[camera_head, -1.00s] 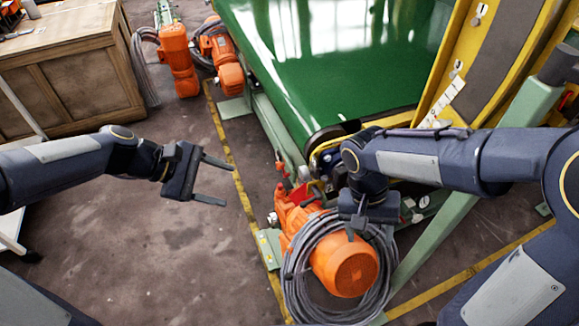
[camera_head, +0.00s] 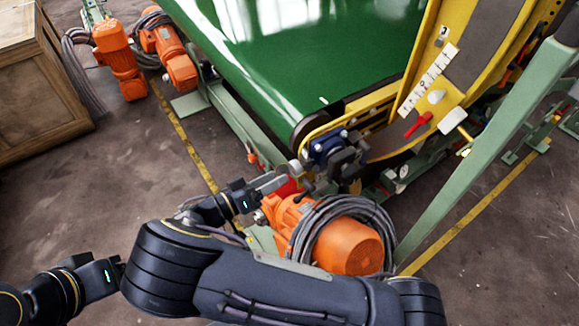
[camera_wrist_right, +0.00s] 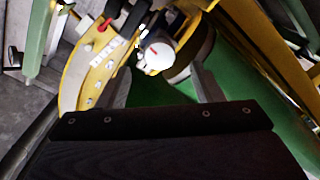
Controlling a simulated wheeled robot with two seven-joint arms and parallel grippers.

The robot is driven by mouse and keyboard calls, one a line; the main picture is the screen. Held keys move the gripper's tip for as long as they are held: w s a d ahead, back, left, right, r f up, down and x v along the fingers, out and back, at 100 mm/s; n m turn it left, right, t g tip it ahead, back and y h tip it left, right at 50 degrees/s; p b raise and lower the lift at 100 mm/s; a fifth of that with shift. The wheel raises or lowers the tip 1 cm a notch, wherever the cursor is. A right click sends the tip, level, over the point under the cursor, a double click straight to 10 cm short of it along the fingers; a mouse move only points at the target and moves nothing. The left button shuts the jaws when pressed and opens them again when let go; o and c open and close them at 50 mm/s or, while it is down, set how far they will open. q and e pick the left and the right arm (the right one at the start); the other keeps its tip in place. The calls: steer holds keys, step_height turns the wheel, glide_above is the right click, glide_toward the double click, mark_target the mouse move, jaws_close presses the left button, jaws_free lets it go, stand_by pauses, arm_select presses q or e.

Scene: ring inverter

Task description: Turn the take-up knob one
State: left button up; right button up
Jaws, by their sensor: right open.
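A round whitish knob with a red mark (camera_wrist_right: 158,57) shows in the right wrist view, ahead of my right gripper (camera_wrist_right: 162,86) and between the lines of its two fingers. The gripper is open, and no contact with the knob can be seen. In the head view my right gripper (camera_head: 272,183) is left of the blue bearing block (camera_head: 328,148) at the belt's near corner, above the orange motor (camera_head: 345,245). The knob cannot be told clearly there. My left arm enters at the lower left; its fingers are not visible.
The green belt (camera_head: 290,50) lies behind the bearing block. The yellow frame plate (camera_head: 400,140) carries a white scale and a red handle (camera_head: 418,123). A green strut (camera_head: 480,165) stands at right. Grey cable coils around the motor.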

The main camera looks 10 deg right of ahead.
mark_target(292, 170)
steer(key=x, duration=0.6)
steer(key=shift+d, duration=0.15)
steer(key=shift+c, duration=0.3)
steer(key=c, duration=0.9)
